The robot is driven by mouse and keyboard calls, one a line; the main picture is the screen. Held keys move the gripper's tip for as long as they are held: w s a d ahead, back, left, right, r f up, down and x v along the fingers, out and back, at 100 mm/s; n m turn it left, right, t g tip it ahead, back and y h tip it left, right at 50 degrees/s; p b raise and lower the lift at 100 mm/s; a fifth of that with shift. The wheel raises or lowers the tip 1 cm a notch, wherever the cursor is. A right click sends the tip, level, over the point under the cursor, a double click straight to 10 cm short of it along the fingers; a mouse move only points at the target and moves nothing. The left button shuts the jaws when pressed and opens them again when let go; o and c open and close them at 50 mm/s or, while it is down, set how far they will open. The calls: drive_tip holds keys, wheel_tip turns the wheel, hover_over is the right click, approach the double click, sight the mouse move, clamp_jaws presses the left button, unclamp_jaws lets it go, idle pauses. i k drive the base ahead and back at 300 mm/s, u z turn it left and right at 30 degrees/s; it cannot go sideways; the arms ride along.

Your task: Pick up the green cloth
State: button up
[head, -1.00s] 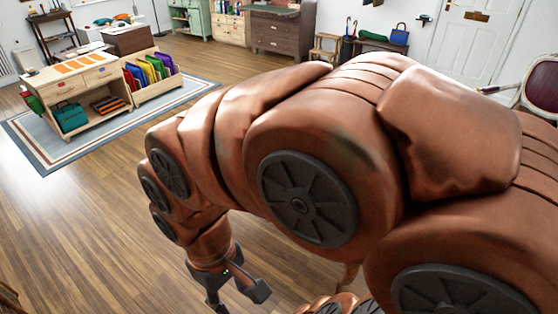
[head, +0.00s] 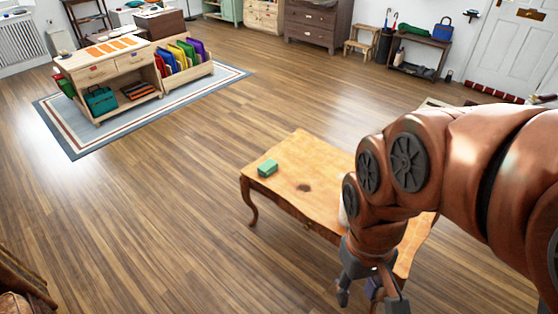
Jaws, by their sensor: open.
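A small green folded item (head: 267,168), which looks like the green cloth, lies near the left corner of a wooden table (head: 318,160). My gripper (head: 370,300) hangs pointing down at the lower right, in front of the table in the picture. Its fingers are apart. It is to the right of the green item and well away from it. A dark bluish thing (head: 374,288) shows between the fingers; I cannot tell what it is. My arm hides the right part of the table.
A dark brown spot or small thing (head: 304,187) is on the tabletop. A white object (head: 342,216) is partly hidden by my arm. A wooden desk unit (head: 113,75) stands on a rug at the back left. A low bench (head: 424,52) is at the back right.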

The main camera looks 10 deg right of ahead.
sight(270, 166)
drive_tip(key=u, duration=0.05)
drive_tip(key=i, duration=1.65)
drive_tip(key=u, duration=0.8)
